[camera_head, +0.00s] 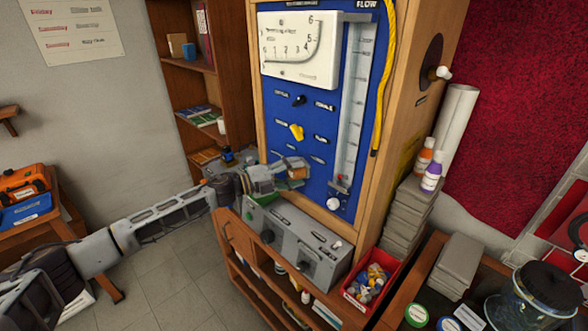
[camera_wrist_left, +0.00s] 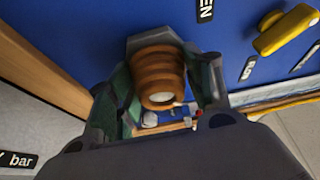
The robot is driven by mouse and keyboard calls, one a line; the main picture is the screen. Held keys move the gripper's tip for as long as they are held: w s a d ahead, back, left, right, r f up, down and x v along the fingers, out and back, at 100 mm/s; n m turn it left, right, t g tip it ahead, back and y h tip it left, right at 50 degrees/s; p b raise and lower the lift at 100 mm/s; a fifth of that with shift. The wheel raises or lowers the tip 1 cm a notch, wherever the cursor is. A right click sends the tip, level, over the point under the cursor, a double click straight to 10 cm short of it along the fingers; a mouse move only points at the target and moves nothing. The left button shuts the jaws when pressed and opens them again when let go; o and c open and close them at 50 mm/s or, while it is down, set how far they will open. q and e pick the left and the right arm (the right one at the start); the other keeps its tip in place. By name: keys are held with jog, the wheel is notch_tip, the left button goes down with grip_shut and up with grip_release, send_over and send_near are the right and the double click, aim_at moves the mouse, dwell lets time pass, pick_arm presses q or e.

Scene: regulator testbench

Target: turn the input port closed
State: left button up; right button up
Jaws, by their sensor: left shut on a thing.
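The blue regulator panel (camera_head: 335,110) stands upright in a wooden frame. A copper-brown ribbed fitting, which I take to be the input port (camera_wrist_left: 160,75), sticks out of the lower panel. My left gripper (camera_head: 289,176) reaches it from the left. In the left wrist view its fingers (camera_wrist_left: 160,92) lie on both sides of the fitting and are shut on it. In the head view the fitting (camera_head: 298,172) is largely hidden by the fingers. A label ending in "EN" shows above it; its closed mark is not readable. My right gripper is not in view.
A yellow lever (camera_head: 296,132) and a black knob (camera_head: 299,100) sit above the fitting. A grey control box (camera_head: 290,243) stands below on the wooden bench. A red bin (camera_head: 370,282) of small parts is right of it. Bottles (camera_head: 428,165) stand beside the frame.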

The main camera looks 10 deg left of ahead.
pick_arm(q)
jog(key=shift+f, duration=0.2)
dwell(0.4)
jog(key=o, duration=0.9)
jog(key=shift+o, duration=0.2)
jog(key=shift+r, duration=0.1)
jog(key=shift+a, duration=0.1)
jog(key=shift+s+a, duration=0.1)
jog(key=v, duration=1.1)
jog(key=shift+a, duration=0.3)
jog(key=shift+s+r, duration=0.1)
jog(key=shift+s, duration=0.05)
